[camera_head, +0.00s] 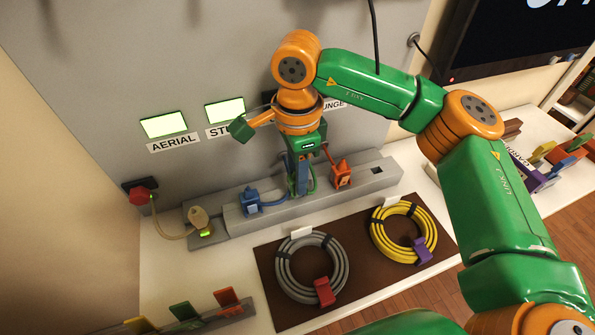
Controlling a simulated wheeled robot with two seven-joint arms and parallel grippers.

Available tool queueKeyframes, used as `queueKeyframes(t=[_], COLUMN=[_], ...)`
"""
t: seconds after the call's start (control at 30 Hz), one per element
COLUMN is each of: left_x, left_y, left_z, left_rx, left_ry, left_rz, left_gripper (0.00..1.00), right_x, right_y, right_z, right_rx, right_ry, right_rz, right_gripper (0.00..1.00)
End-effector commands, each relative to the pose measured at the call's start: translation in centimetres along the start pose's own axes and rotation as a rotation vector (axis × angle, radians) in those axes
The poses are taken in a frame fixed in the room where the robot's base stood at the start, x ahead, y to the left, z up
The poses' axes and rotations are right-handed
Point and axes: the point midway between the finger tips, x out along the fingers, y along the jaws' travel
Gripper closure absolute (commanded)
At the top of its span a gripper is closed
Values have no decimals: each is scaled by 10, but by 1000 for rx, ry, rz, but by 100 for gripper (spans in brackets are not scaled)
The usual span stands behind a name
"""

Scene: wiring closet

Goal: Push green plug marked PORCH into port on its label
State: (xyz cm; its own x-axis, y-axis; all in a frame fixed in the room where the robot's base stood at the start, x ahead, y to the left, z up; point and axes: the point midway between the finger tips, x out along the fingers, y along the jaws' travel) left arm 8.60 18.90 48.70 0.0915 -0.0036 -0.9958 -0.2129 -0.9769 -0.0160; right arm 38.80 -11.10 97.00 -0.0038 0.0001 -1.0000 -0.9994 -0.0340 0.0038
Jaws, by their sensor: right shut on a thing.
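My right gripper (301,187) points down over the grey strip (290,208) on the white counter, between a blue plug (251,203) and an orange plug (343,173). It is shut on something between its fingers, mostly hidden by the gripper. A thin green cord (315,181) shows beside the fingers, so this looks like the green plug. I cannot read a PORCH marking. The wall carries labels AERIAL (174,143) and one starting ST (218,132), each under a lit panel; a third, ending in UNGE (334,104), is partly covered by my arm. My left gripper is not in view.
Grey coil (290,279) and yellow coil (381,238) lie on a brown mat (350,257). Coloured tags stand at bottom left. A dark screen hangs upper right.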

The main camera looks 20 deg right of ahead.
Motion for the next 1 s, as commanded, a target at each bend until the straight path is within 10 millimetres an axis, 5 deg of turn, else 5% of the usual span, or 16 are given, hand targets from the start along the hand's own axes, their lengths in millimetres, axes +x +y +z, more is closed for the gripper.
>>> queueKeyframes(t=[0.5, 0.53, 0.67, 1.0], left_x=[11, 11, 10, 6], left_y=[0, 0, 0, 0], left_z=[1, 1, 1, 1], left_rx=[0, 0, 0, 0], left_ry=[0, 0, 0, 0], left_rz=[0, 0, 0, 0], left_gripper=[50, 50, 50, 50], right_x=[13, 12, 12, 8], right_y=[0, 0, 0, 0], right_z=[0, 0, 0, 0], right_rx=[0, 0, 0, 0], right_ry=[0, 0, 0, 0], right_rz=[0, 0, 0, 0], right_gripper=[100, 64, 31, 31])
